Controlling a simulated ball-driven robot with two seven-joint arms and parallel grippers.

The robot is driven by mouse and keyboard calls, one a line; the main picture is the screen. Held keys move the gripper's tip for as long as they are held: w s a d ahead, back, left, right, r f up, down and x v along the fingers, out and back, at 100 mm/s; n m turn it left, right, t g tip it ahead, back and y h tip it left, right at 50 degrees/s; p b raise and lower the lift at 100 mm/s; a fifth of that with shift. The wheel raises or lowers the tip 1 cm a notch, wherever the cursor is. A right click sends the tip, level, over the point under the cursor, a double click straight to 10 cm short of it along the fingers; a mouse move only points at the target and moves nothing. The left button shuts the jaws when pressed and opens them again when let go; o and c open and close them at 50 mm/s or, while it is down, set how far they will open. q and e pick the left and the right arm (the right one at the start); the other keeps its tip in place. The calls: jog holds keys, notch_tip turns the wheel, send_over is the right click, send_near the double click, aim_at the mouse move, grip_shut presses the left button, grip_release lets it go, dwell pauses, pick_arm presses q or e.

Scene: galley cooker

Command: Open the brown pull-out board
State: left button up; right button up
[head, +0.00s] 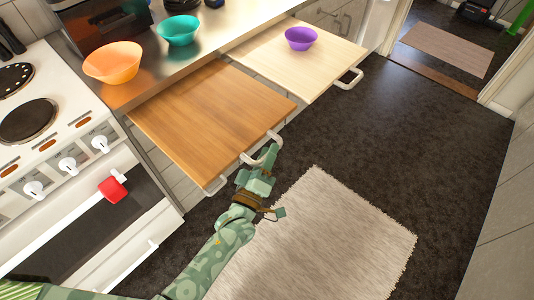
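The brown pull-out board (205,115) sticks far out from under the steel counter, in the middle left of the head view. Its pale handle (248,160) is on the front edge. My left gripper (268,156) is at this handle, with its fingers overlapping it. The fingers partly hide the handle, and I cannot tell whether they are closed on it. My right gripper is not in view.
A pale pull-out board (290,60) bearing a purple bowl (300,39) is also out, to the right. Orange (112,63) and teal (179,30) bowls stand on the counter. The cooker (60,150) is at left. A beige rug (325,240) lies on open dark floor.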

pick_arm(q)
jog(key=p+v, duration=0.1)
jog(key=v, duration=1.5)
jog(key=shift+p, duration=0.4)
jog(key=shift+s+a+f, duration=0.1)
jog(key=shift+s+f, duration=0.05)
jog(key=shift+s, duration=0.05)
